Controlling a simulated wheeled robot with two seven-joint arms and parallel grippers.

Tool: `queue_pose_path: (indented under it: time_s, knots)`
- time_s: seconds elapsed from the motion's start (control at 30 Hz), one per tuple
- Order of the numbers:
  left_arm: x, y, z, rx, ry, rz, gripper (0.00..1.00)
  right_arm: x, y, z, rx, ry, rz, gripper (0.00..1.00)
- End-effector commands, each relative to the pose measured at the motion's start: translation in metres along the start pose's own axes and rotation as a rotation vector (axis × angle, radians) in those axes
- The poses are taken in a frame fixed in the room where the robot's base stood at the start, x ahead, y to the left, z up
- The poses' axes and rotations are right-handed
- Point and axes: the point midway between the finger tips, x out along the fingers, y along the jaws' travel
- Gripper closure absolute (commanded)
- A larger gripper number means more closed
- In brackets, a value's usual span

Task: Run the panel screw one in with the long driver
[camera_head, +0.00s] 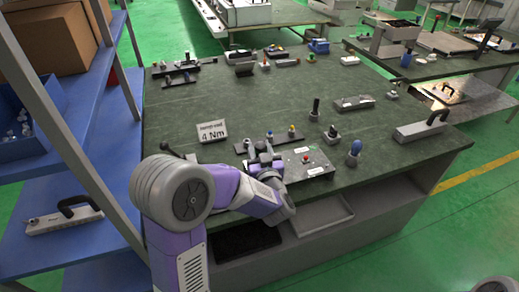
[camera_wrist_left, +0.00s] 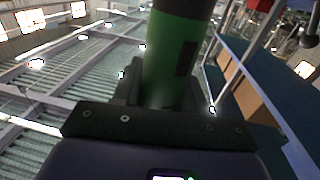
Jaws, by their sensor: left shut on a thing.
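My left gripper (camera_head: 263,155) is over the left end of a flat grey panel unit (camera_head: 316,172) near the front edge of the green-topped bench. In the left wrist view, the gripper is shut on a thick green and black cylinder, which looks like the handle of the long driver (camera_wrist_left: 172,60). The driver's tip is hidden in both views. The panel bears a red button and white labels. Panel screw one cannot be made out; my left arm and gripper cover part of the panel. My right gripper is not in view.
A "4 Nm" sign (camera_head: 213,131) stands left of the panel. A blue-handled tool (camera_head: 354,152) and a dark upright tool (camera_head: 332,132) stand to the right. A grey case with a black handle (camera_head: 421,127) lies farther right. The bench middle is mostly clear.

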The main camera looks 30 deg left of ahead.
Motion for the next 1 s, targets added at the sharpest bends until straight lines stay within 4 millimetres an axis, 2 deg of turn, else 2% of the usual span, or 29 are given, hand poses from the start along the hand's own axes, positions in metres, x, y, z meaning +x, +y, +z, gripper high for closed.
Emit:
queue_pose_path:
  time_s: [0.8,1.0]
  knots:
    - [-0.0003,0.0,0.0043,0.002,-0.003,0.001,1.0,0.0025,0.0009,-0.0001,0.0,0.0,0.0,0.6]
    - [-0.0003,0.0001,-0.0016,0.001,-0.003,0.001,1.0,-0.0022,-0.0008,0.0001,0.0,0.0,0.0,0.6]
